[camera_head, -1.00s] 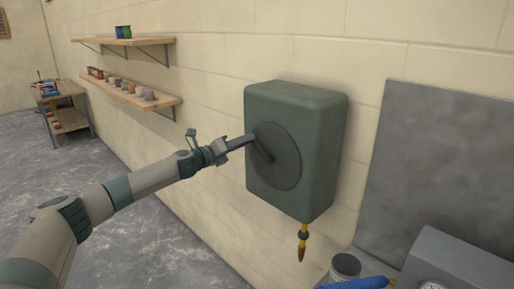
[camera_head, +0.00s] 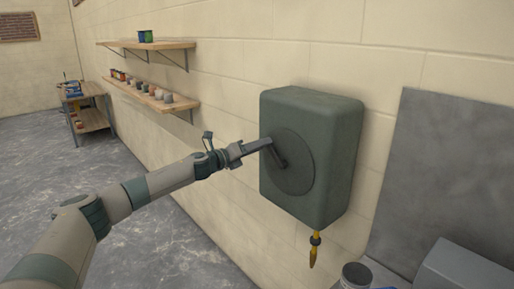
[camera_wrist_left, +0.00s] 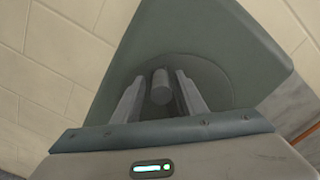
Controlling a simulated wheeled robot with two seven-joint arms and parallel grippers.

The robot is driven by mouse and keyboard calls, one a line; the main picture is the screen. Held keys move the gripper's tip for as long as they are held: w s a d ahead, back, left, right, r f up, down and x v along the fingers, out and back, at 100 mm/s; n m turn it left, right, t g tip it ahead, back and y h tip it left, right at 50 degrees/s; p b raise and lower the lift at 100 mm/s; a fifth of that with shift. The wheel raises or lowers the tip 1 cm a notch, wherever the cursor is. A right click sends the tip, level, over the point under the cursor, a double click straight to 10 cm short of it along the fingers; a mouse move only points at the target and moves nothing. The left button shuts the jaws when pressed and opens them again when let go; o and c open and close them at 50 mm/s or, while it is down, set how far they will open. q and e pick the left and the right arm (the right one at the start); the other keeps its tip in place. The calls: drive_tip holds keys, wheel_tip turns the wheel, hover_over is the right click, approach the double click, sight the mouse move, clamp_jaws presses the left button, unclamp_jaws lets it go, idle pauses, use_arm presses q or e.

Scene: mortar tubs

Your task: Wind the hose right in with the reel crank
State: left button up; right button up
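The hose reel (camera_head: 335,150) is a grey-green box on the wall with a round disc (camera_head: 300,178) on its front. The reel crank (camera_head: 280,154) sits on this disc. The hose's yellow end (camera_head: 314,256), with a dark collar, hangs just below the box. My left gripper (camera_head: 262,147) reaches the crank. In the left wrist view, the round crank handle (camera_wrist_left: 160,87) lies between the two fingers of my left gripper (camera_wrist_left: 160,95). A narrow gap shows on both sides, so the fingers look open around it. My right gripper is out of view.
A grey panel (camera_head: 440,170) leans at the right. A tub (camera_head: 356,276) and a grey box (camera_head: 465,272) stand below it. The floor at left is clear.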

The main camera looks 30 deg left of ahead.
use_arm(q)
drive_tip(key=shift+b+v, duration=0.4)
drive_tip(key=shift+v, duration=0.4)
drive_tip(key=b+v, duration=0.8)
drive_tip(key=v, duration=0.7)
drive_tip(key=shift+s, duration=0.35)
drive_tip(key=shift+a, duration=0.1)
drive_tip(key=b, duration=0.2)
drive_tip(key=s+b, duration=0.1)
drive_tip(key=b, duration=0.1)
drive_tip(key=shift+s+a+r+b, duration=0.15)
drive_tip(key=shift+a+r+b, duration=0.05)
drive_tip(key=shift+a+b, duration=0.1)
